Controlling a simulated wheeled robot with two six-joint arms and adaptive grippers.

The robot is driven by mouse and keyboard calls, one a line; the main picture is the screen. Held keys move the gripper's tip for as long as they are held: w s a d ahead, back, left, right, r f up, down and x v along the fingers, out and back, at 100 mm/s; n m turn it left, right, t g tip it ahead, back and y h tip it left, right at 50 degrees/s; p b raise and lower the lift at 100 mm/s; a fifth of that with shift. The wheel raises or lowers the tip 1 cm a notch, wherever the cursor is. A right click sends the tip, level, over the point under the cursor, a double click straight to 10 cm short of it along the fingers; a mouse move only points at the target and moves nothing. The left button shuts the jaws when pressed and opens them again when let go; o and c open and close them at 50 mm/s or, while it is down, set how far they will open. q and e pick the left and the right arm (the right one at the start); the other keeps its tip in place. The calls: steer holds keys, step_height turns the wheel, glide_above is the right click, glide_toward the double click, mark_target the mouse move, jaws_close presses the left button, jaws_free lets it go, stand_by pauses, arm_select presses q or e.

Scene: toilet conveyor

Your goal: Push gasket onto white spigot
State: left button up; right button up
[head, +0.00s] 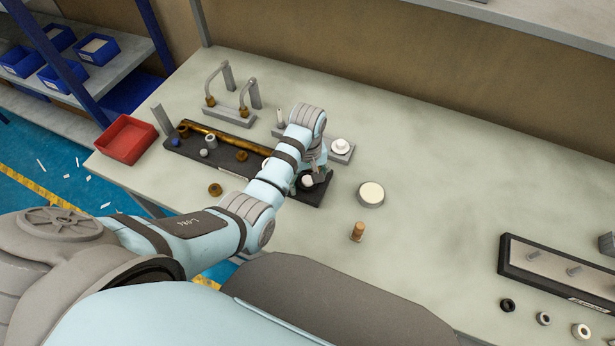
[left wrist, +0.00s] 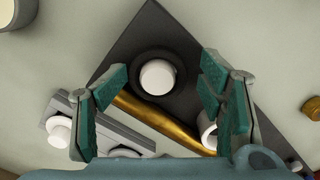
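The white spigot (left wrist: 157,77) stands on a black board (left wrist: 150,35) in the left wrist view; it also shows in the head view (head: 307,181). A black ring that looks like the gasket (left wrist: 139,86) is around the spigot's lower part, dark on dark, so I cannot tell how far down it sits. My left gripper (left wrist: 167,92) is open, its green-padded fingers spread to either side of the spigot, touching neither it nor the ring. In the head view my left gripper (head: 317,168) is over the board's right end, partly hidden by its wrist. My right gripper is not in view.
A brass pipe (head: 222,138) and small fittings lie on the board. A grey block with a white cap (head: 340,147) stands close behind. A round white-topped puck (head: 370,194) and a brass peg (head: 357,231) stand to the right. The table's middle right is clear.

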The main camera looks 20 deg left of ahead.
arm_select(q)
steer(key=shift+w+r, duration=0.1)
steer(key=shift+w, duration=0.05)
steer(key=shift+r, duration=0.1)
step_height(320, 180, up, 7)
steer(key=shift+r, duration=0.15)
stand_by(0.8)
